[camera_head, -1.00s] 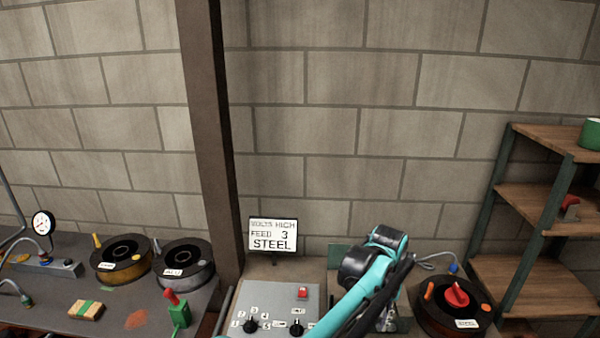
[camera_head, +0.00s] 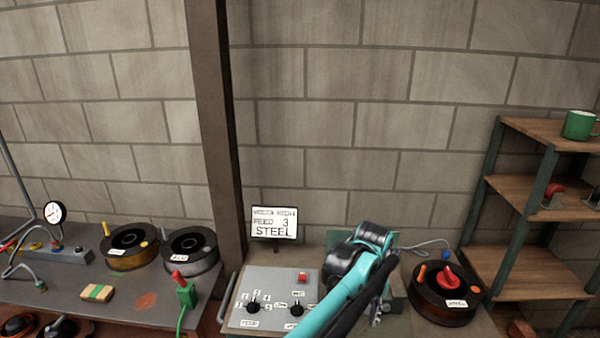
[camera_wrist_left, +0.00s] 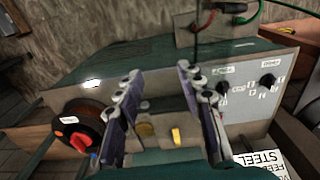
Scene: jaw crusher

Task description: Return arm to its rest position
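My left arm (camera_head: 345,302) is teal and black and comes in from the bottom of the head view, in front of the bench right of the control panel (camera_head: 262,281). In the left wrist view my left gripper (camera_wrist_left: 158,73) has its two fingers well apart, with nothing between them. In the head view the arm mostly hides this gripper. The panel, with its dials and labels, also shows right of the fingers in the wrist view (camera_wrist_left: 238,98). My right gripper is in neither view.
A sign reading STEEL (camera_head: 274,223) stands behind the panel. A spool with a red knob (camera_head: 443,292) sits right of the arm. A wooden shelf (camera_head: 515,186) with a green mug (camera_head: 579,124) stands at right. Two spools and a gauge (camera_head: 54,212) are at left.

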